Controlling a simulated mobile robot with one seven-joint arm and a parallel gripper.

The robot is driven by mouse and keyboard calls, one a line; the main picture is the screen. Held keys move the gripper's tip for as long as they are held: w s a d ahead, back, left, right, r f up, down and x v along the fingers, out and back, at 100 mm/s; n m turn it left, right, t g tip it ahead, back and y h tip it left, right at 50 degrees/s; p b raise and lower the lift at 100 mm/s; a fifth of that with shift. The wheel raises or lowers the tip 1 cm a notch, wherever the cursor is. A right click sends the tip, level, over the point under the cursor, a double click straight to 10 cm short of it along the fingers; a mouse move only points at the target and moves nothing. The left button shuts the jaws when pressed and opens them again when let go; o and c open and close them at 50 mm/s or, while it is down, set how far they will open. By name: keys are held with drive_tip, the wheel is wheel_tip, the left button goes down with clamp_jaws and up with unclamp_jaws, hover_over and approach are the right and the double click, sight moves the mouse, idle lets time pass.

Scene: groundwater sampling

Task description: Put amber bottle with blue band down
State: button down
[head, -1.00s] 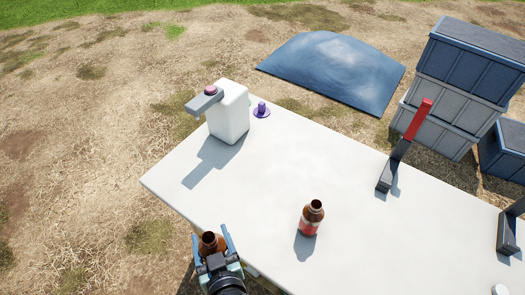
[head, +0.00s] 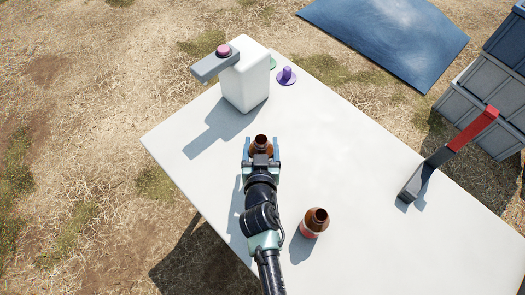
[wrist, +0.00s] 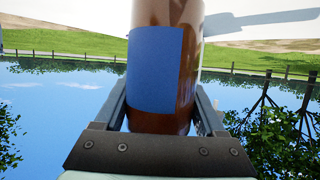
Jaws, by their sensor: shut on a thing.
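My gripper (head: 262,156) is shut on the amber bottle with the blue band (head: 261,142). In the head view the bottle's open neck shows between the fingers, over the left part of the white table (head: 345,150). In the wrist view the blue band (wrist: 157,70) faces the camera and the bottle (wrist: 186,90) sits between both fingers. I cannot tell whether the bottle's base touches the table.
Another amber bottle with a red label (head: 315,222) stands to the right of my arm. A white pump container (head: 247,80) and a purple cone-shaped piece (head: 286,76) stand beyond. A red-handled tool (head: 450,155) is at the right. The table's middle is clear.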

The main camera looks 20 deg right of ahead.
drive_tip(key=shift+w+f+b, duration=0.1)
drive_tip(key=shift+f+b, duration=0.8)
drive_tip(key=shift+f, duration=1.4)
drive_tip(key=shift+f, duration=0.15)
unclamp_jaws()
drive_tip(key=shift+r, duration=0.25)
drive_tip(key=b+v, duration=0.1)
drive_tip(key=v, duration=1.1)
drive_tip(key=shift+f, duration=0.2)
